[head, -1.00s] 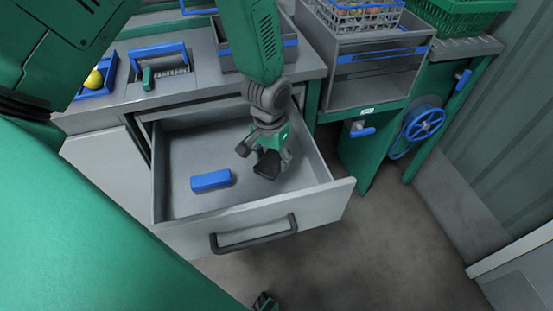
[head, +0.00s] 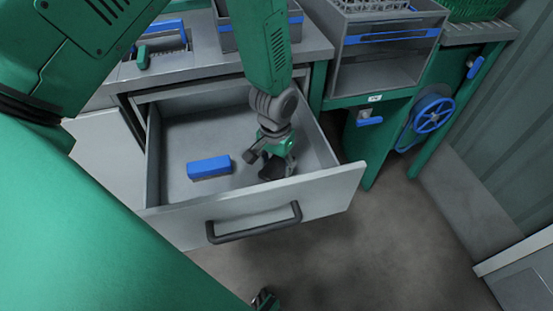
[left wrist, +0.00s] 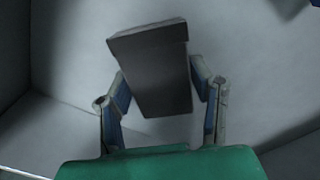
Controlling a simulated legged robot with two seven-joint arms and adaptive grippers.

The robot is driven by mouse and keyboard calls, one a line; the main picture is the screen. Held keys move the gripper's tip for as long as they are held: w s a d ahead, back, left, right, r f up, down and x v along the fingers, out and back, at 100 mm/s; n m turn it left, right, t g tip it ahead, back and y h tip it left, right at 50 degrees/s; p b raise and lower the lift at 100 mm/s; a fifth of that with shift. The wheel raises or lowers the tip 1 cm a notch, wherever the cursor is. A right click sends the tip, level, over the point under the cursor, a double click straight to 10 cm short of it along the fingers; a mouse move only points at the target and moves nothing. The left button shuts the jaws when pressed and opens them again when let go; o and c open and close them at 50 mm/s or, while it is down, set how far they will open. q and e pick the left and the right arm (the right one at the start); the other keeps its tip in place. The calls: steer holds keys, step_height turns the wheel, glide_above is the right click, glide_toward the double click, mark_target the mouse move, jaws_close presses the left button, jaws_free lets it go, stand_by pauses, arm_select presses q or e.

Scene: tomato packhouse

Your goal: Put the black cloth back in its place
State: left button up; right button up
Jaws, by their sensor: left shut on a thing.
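The black cloth (head: 271,169) shows in the head view as a small dark piece at the jaws of my left gripper (head: 270,160). The gripper is low inside the open grey drawer, toward its right side. In the left wrist view the cloth (left wrist: 160,80) looks like a folded dark slab between the two fingers of my left gripper (left wrist: 160,88), which is shut on it. The drawer floor shows behind it. I cannot tell whether the cloth touches the floor.
A blue block-like thing (head: 209,167) lies in the drawer (head: 330,192), left of my gripper. The drawer front has a dark handle (head: 254,222). A grey counter (head: 200,62) is above and behind. A blue handwheel (head: 432,114) is at right.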

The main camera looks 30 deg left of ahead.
arm_select(q)
steer(key=shift+d+r, duration=0.2)
steer(key=shift+d, duration=0.5)
steer(key=shift+a+f, duration=0.35)
steer(key=shift+a, duration=0.3)
steer(key=shift+d, duration=0.15)
steer(key=o, duration=1.5)
steer(key=shift+d, duration=0.15)
steer(key=shift+o, duration=0.2)
steer(key=shift+d+r, duration=0.1)
steer(key=shift+d, duration=0.1)
steer(key=shift+a, duration=0.1)
steer(key=c, duration=0.3)
steer(key=shift+a, duration=0.25)
steer(key=shift+c, duration=0.2)
arm_select(e)
steer(key=shift+d+f, duration=0.1)
steer(key=shift+d, duration=0.1)
